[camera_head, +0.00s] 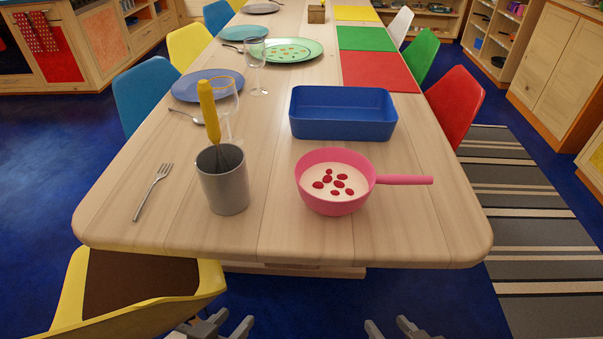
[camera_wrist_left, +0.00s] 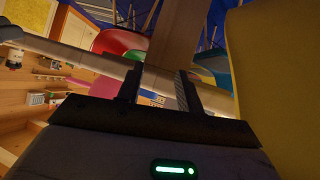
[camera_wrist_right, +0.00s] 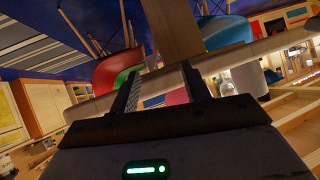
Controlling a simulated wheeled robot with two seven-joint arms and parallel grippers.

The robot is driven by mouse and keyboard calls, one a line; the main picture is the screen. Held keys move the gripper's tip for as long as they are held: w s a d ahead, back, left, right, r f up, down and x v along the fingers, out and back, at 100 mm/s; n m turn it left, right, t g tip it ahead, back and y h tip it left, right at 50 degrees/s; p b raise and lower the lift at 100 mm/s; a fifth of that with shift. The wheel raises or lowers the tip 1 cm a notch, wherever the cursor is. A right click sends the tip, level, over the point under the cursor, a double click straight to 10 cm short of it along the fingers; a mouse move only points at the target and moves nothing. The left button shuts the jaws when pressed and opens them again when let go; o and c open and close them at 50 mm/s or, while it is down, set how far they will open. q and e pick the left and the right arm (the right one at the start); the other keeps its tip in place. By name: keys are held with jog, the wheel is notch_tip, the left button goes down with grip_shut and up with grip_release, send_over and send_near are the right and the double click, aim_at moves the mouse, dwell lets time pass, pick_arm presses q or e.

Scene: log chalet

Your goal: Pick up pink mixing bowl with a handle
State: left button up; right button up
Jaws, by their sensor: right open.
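The pink mixing bowl with a handle (camera_head: 333,206) stands upright on the near part of the wooden table (camera_head: 275,225). Its straight handle (camera_head: 405,180) points right and is unobstructed. White contents with several red pieces show inside it. My left gripper (camera_head: 233,318) is open and empty, in front of the table's near edge at the bottom of the head view. My right gripper (camera_head: 387,321) is also open and empty, in front of the near edge, below and nearer than the bowl. Both grippers are apart from the bowl.
A blue rectangular dish (camera_head: 343,130) sits just behind the bowl. A grey cup (camera_head: 224,188) holding a yellow-handled whisk (camera_head: 209,110) stands left, with a fork (camera_head: 153,191) beyond. A yellow chair (camera_head: 150,290) is at the near left. Table right of the handle is clear.

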jog(key=w+d+r+m+t+p, duration=0.1)
jog(key=w+d+r+m+t, duration=0.1)
jog(key=w+d+r+m, duration=0.4)
jog(key=m+t, duration=0.2)
jog(key=m, duration=0.8)
send_near(403, 183)
jog(key=shift+y, duration=0.3)
jog(key=x, duration=0.7)
jog(key=shift+w+d+f, duration=0.1)
jog(key=shift+w+f, duration=0.05)
jog(key=shift+w, duration=0.3)
jog(key=shift+x, duration=2.8)
jog(key=shift+s, duration=0.1)
grip_shut()
jog(key=shift+m, duration=0.3)
